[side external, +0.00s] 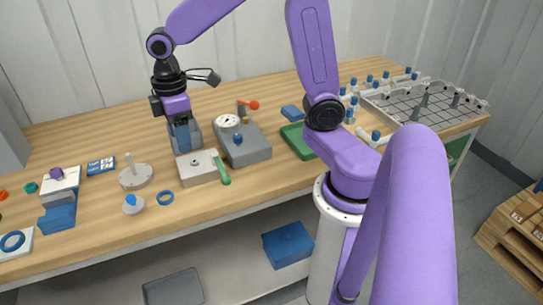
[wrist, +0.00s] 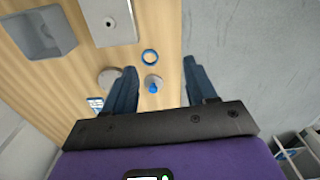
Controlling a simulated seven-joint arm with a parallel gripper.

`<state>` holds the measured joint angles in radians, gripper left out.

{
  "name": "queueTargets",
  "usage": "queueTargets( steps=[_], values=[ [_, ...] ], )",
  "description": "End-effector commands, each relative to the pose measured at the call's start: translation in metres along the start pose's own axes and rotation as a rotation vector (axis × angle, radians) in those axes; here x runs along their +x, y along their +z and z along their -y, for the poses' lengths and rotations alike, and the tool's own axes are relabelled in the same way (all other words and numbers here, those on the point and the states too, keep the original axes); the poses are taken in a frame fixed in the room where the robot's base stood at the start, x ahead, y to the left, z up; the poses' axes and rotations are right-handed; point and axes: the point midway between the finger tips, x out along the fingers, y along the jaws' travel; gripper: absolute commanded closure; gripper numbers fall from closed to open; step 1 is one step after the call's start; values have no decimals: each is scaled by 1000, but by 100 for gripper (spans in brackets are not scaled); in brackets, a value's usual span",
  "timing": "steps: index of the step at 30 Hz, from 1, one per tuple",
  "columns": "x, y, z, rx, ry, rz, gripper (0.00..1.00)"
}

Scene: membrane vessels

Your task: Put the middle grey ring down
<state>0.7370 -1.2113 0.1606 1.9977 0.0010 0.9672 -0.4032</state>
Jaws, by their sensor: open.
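I cannot clearly make out a separate middle grey ring in either view. A round grey disc with an upright post (side external: 135,178) stands on the bench at left in the side view; the wrist view shows part of a grey disc (wrist: 107,77) beside a finger. A smaller grey disc with a blue knob (side external: 132,207) sits in front of it; it also shows in the wrist view (wrist: 152,86), between my fingers in the picture. A blue ring (side external: 166,198) lies flat beside it.
A light grey box with a green handle (side external: 198,168) and a grey gauge unit (side external: 245,148) stand to the right. A grey open bin (wrist: 45,35) shows in the wrist view. Bare bench (side external: 95,240) lies along the front edge.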

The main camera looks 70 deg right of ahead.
Motion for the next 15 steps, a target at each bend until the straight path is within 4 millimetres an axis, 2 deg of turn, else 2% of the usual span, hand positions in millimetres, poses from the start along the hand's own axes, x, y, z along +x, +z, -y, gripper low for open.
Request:
queueTargets(
  steps=[1,6,10,15],
  values=[
    [-3,8,23,-28,0,-4,44],
    [-7,42,85,-94,-3,-9,44],
    [-6,76,123,-144,-5,-14,44],
    [-1,115,152,-194,-9,-15,44]
  ],
)
